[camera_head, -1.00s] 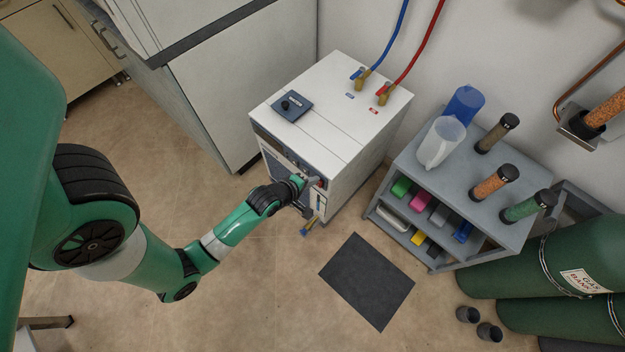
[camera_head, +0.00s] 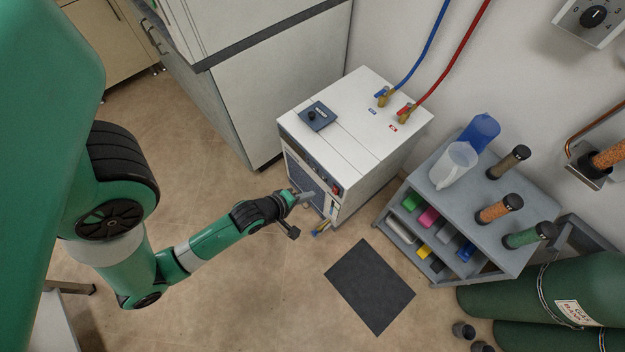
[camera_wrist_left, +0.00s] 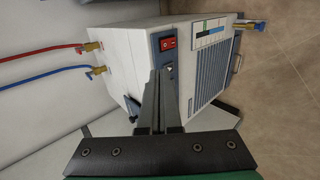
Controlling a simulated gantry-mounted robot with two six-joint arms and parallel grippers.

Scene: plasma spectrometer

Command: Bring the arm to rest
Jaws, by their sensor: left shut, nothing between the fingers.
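My left arm reaches in from the left in the head view. Its gripper (camera_head: 304,197) is in front of the white chiller-like unit (camera_head: 352,130), near the front panel, and looks apart from it. In the left wrist view the gripper fingers (camera_wrist_left: 162,80) are together, with nothing held between them. Beyond the fingertips are the unit's front panel, a red switch (camera_wrist_left: 168,43) and a grille (camera_wrist_left: 210,68). My right gripper is not in view.
Blue (camera_head: 422,50) and red (camera_head: 455,58) hoses run from brass valves on the unit's top. A grey shelf cart (camera_head: 470,200) stands at right, beside green gas cylinders (camera_head: 545,300). A dark mat (camera_head: 369,287) lies on the floor. The floor below the arm is clear.

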